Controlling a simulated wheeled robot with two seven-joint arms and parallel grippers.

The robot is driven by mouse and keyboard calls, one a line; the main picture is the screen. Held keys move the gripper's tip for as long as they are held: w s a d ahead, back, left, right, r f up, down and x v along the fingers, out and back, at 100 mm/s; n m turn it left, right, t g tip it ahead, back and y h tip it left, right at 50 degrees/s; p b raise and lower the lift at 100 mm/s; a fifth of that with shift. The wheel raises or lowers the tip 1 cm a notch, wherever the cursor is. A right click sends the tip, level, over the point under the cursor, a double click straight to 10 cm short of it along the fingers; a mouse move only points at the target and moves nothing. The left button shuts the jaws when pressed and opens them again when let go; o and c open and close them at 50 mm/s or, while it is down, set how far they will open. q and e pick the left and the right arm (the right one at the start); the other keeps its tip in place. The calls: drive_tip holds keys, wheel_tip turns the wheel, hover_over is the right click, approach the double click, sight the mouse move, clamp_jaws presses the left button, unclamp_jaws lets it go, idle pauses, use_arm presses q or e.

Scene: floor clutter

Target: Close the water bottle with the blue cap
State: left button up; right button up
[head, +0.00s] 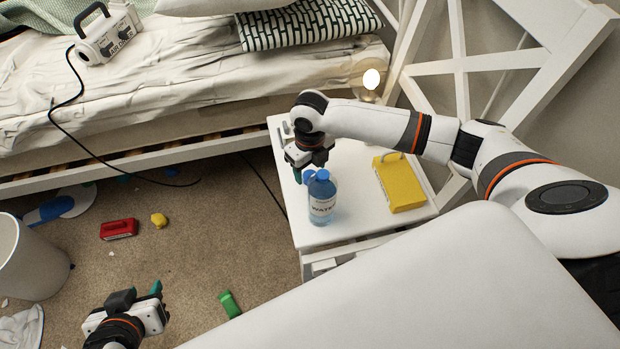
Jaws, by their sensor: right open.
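The clear blue water bottle (321,206), with a "WATER" label, stands upright on the white bedside table (355,222). Blue shows at its top (322,175), and another blue patch (308,176) lies just left of it. I cannot tell which blue part is the cap or whether it is seated on the neck. My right gripper (308,172) is open, pointing down just behind and above the bottle top; it partly hides that area. My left gripper (139,293) is low at the left over the carpet, open and empty, with its fingers apart.
A yellow box with a handle (400,183) stands right of the bottle. A bed (180,70) and lit lamp (371,79) are behind. On the carpet lie a red item (119,229), a yellow item (159,220) and a green item (230,303); a white bin (28,262) is left.

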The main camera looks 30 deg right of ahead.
drive_tip(key=shift+f, duration=1.1)
use_arm(q)
drive_tip(key=w+r+t, duration=0.1)
drive_tip(key=w+d+r+t, duration=0.1)
drive_tip(key=w, duration=0.1)
drive_tip(key=shift+r+h, duration=0.1)
drive_tip(key=shift+h, duration=0.2)
use_arm(e)
drive_tip(key=shift+c, duration=0.2)
drive_tip(key=c, duration=1)
